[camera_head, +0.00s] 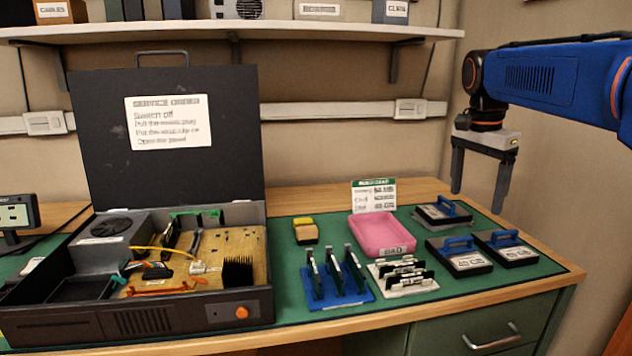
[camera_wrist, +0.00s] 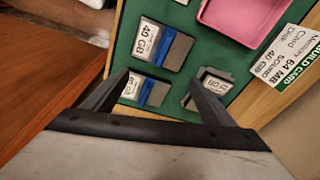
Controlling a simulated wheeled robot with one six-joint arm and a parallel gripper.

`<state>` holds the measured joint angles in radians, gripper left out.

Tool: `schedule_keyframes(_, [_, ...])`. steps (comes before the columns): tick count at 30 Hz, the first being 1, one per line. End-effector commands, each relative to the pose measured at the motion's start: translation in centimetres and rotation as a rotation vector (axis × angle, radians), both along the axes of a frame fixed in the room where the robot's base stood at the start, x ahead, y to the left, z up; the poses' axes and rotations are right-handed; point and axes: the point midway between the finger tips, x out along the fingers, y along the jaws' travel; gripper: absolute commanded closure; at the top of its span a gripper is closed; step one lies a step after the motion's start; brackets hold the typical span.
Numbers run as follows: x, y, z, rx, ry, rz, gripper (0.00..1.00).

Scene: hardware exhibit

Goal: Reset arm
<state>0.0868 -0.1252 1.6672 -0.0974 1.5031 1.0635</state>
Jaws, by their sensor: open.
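My gripper (camera_head: 480,190) hangs from the blue arm at the right, above the right end of the workbench. Its two fingers are apart with nothing between them. In the wrist view the open fingers (camera_wrist: 155,98) frame the bench edge and the drives below. Black drives with blue handles lie on the green mat: one at the back (camera_head: 441,211), one at the front left (camera_head: 459,257) and one at the front right (camera_head: 506,248). The wrist view shows a drive labelled 40 GB (camera_wrist: 160,45). The gripper touches none of them.
An open computer case (camera_head: 240,304) stands at the left with its lid up. A pink tray (camera_head: 381,234), a blue card rack (camera_head: 337,290), a white module holder (camera_head: 404,278) and a build card (camera_head: 374,195) are on the bench. A shelf (camera_head: 240,29) runs along the wall above.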

Motion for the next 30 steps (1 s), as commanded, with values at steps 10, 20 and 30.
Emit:
schedule_keyframes(10, [-8.1,2.5,-4.2,-0.020,-0.063,0.331,0.22])
schedule_keyframes(20, [-16.4,4.7,-11.0,-0.073,-0.138,0.691,0.22])
schedule_keyframes(30, [-23.7,6.2,-19.0,-0.155,-0.206,1.019,0.22])
